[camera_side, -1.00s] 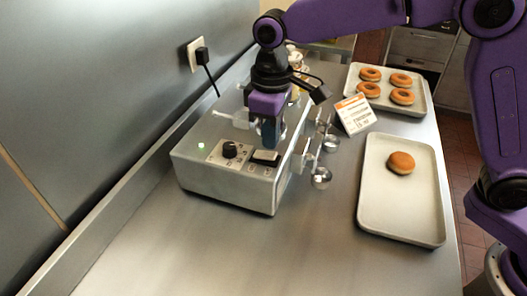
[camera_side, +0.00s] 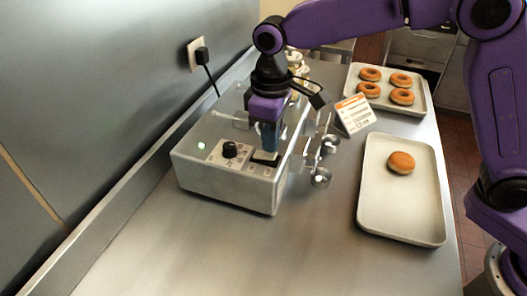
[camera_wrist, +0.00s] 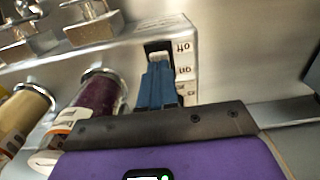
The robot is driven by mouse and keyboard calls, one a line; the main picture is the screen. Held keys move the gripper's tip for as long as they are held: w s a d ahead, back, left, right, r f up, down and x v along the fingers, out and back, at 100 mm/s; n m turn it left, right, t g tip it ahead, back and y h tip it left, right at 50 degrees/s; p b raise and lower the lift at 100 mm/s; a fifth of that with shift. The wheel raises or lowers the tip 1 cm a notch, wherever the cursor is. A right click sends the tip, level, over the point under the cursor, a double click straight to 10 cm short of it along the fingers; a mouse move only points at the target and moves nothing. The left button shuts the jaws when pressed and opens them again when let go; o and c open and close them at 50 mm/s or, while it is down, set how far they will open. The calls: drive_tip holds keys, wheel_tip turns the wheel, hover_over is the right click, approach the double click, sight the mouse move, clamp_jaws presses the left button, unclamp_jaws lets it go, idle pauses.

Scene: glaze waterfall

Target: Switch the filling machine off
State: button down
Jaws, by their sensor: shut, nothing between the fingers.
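The filling machine (camera_side: 225,182) is a grey metal box on the counter. Its front panel has a black knob (camera_side: 230,149), a lit green lamp (camera_side: 201,146) and a black rocker switch (camera_side: 262,160). My gripper (camera_side: 268,150) is shut and empty, pointing down with its blue fingertips at the switch. In the wrist view the blue fingers (camera_wrist: 158,82) cover part of the black switch (camera_wrist: 157,47), beside the labels "Off" (camera_wrist: 183,46) and "on" (camera_wrist: 183,71). Whether the fingertips touch it, and which way the rocker is tilted, I cannot tell.
Metal nozzles (camera_side: 321,177) stick out from the machine's right side. A tray (camera_side: 398,225) with one doughnut (camera_side: 401,162) lies to the right, and another tray (camera_side: 427,95) with several behind it. A price card (camera_side: 354,114) stands between. The front counter (camera_side: 200,250) is clear.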

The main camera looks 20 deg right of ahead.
drive_tip(key=shift+f, duration=0.85)
idle(0.5)
drive_tip(key=shift+r, duration=3.5)
drive_tip(key=s+d+f+n, duration=0.1)
drive_tip(key=s+d+f, duration=0.2)
drive_tip(key=s+d, duration=1)
drive_tip(key=s+d+f+n, duration=0.2)
drive_tip(key=s+d+f, duration=0.2)
drive_tip(key=s+d, duration=0.9)
drive_tip(key=shift+s+d+f+n, duration=0.15)
drive_tip(key=shift+n, duration=0.15)
